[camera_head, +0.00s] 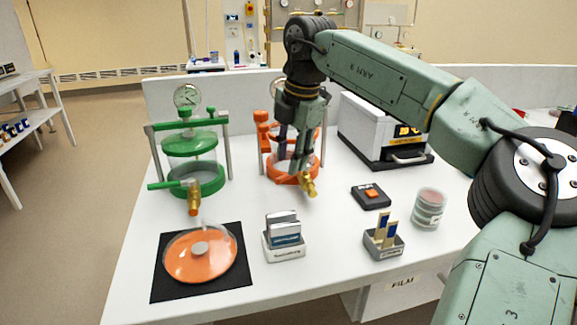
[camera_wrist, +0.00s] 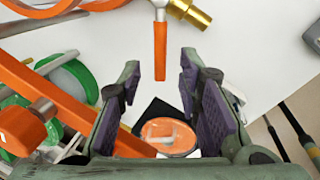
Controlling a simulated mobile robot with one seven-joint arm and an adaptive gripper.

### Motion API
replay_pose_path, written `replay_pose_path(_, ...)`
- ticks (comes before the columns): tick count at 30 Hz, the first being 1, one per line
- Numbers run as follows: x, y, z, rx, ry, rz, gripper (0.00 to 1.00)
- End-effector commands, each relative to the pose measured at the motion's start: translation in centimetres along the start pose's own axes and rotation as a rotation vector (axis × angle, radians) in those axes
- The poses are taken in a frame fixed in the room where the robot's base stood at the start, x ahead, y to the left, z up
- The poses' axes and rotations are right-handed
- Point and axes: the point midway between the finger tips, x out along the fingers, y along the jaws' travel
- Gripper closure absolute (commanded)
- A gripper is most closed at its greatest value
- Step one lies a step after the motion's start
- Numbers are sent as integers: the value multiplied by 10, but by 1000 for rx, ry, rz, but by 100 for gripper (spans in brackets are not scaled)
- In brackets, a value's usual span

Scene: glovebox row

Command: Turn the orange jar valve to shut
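The orange jar (camera_head: 284,177) stands at the back middle of the white bench, partly hidden behind my gripper. Its brass valve (camera_head: 309,186) sticks out at the front right of its base. In the wrist view the brass valve body (camera_wrist: 192,12) is at the top, and its orange handle (camera_wrist: 160,48) points down the picture. My gripper (camera_head: 298,162) points down at the jar's front. In the wrist view my gripper (camera_wrist: 160,68) is open, with the handle's end between its fingertips and a gap on both sides. I see no contact.
A green jar (camera_head: 210,180) with its own valve stands left of the orange jar. In front are an orange disc (camera_head: 187,266) on a black mat, a card holder (camera_head: 284,252) and another small holder (camera_head: 383,250). A button box (camera_head: 371,196) and stacked dishes (camera_head: 428,208) stand to the right.

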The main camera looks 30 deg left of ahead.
Motion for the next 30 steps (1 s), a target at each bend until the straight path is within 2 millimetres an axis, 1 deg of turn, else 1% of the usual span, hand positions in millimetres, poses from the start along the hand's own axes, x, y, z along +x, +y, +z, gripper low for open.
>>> replay_pose_path(1, -13, 1, 0, 2, -2, 2, 68)
replay_pose_path(6, -48, 1, 0, 0, 0, 3, 68)
replay_pose_path(9, -65, 1, -1, -1, 2, 2, 68)
replay_pose_path(12, -77, 1, 0, 0, 0, 2, 68)
replay_pose_path(16, -84, 0, 0, -1, 1, 0, 68)
replay_pose_path(24, -86, 0, 0, 0, 1, -1, 68)
replay_pose_path(30, -86, 0, 0, -1, 1, -1, 81)
